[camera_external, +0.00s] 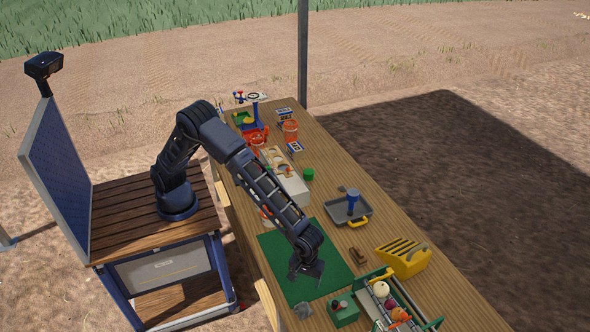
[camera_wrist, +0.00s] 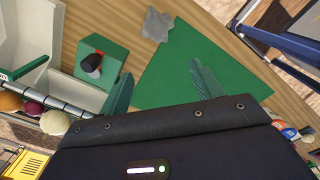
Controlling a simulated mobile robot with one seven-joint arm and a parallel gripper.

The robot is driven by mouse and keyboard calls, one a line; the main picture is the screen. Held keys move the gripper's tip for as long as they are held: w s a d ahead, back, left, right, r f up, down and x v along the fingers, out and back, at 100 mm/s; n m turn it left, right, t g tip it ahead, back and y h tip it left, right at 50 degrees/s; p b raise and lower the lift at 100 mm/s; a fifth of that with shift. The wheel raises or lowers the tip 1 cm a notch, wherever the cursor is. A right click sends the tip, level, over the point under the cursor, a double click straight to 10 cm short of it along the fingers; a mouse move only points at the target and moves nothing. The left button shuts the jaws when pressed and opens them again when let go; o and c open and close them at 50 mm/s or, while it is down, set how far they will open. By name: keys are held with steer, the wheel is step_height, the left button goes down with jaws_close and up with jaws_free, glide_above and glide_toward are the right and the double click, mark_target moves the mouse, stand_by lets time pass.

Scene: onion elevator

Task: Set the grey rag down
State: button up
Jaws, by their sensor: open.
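The grey rag (camera_external: 303,310) lies crumpled on the wooden table at the near corner of the green mat (camera_external: 285,262). In the wrist view the rag (camera_wrist: 156,25) is at the top middle, against the mat's corner (camera_wrist: 185,65); whether it overlaps the mat's edge is hard to tell. My gripper (camera_external: 307,274) is over the near part of the mat, apart from the rag. In the wrist view my gripper (camera_wrist: 158,72) has its two green fingers spread wide, with nothing held between them.
A green box with a red and black knob (camera_external: 344,309) stands right of the rag. Beyond it is a green-sided conveyor (camera_external: 409,301) carrying vegetables. A yellow block (camera_external: 403,257) and a grey tray (camera_external: 340,214) stand farther back. Most of the mat is bare.

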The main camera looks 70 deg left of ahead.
steer(key=w+a+r+m, duration=0.1)
steer(key=w+a+r, duration=0.4)
steer(key=a, duration=0.5)
steer(key=w+a+r+m+t+h, duration=0.1)
steer(key=w+a+r, duration=0.1)
steer(key=a+r, duration=0.65)
steer(key=w+a+r+m, duration=0.1)
steer(key=w+a+r, duration=0.35)
steer(key=a, duration=0.55)
steer(key=s+a+r+m, duration=0.1)
steer(key=s+a+r, duration=0.15)
steer(key=a, duration=0.45)
steer(key=s+a+r+t, duration=0.1)
steer(key=a+r, duration=0.2)
steer(key=a, duration=0.4)
steer(key=s+a+r+m, duration=0.1)
steer(key=a+r, duration=0.1)
steer(key=a, duration=0.5)
steer(key=s+a+f+m+t+y, duration=0.1)
steer(key=s+a+m+t, duration=0.1)
steer(key=s+a, duration=1.6)
steer(key=shift+s+a+f+m+t, duration=0.2)
steer(key=shift+s+a+m+t, duration=0.15)
steer(key=shift+a+m, duration=0.65)
